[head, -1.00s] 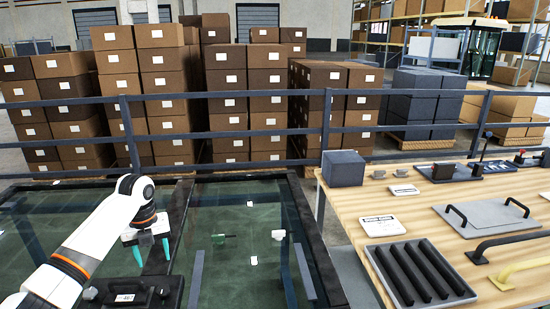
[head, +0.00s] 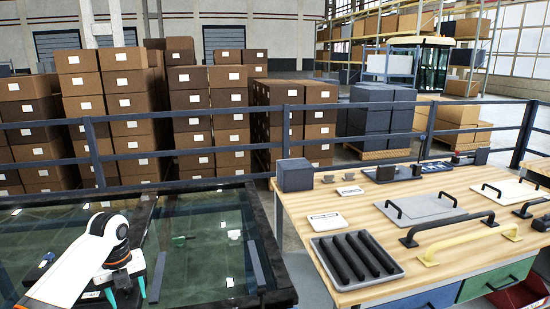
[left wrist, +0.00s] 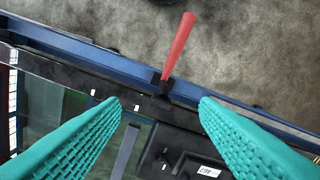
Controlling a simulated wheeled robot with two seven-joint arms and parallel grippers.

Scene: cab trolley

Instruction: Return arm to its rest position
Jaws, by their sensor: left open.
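My left gripper (head: 132,287) is at the lower left of the head view, on a white arm with orange rings. Its teal fingers are apart with nothing between them. It is over the near edge of the dark glass-topped table (head: 205,262). In the left wrist view the two ribbed teal fingers (left wrist: 160,105) stand wide apart. A red lever (left wrist: 179,45) on a blue rail (left wrist: 70,40) shows beyond and between the fingertips. A black labelled unit (left wrist: 190,160) lies near the right finger. My right gripper is not in view.
A wooden workbench (head: 300,212) stands to the right, with a grey ribbed tray (head: 318,252), a dark box (head: 295,174), handles and plates on it. A dark railing (head: 285,130) runs behind, with stacked cartons (head: 230,105) beyond. Space above the glass table is clear.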

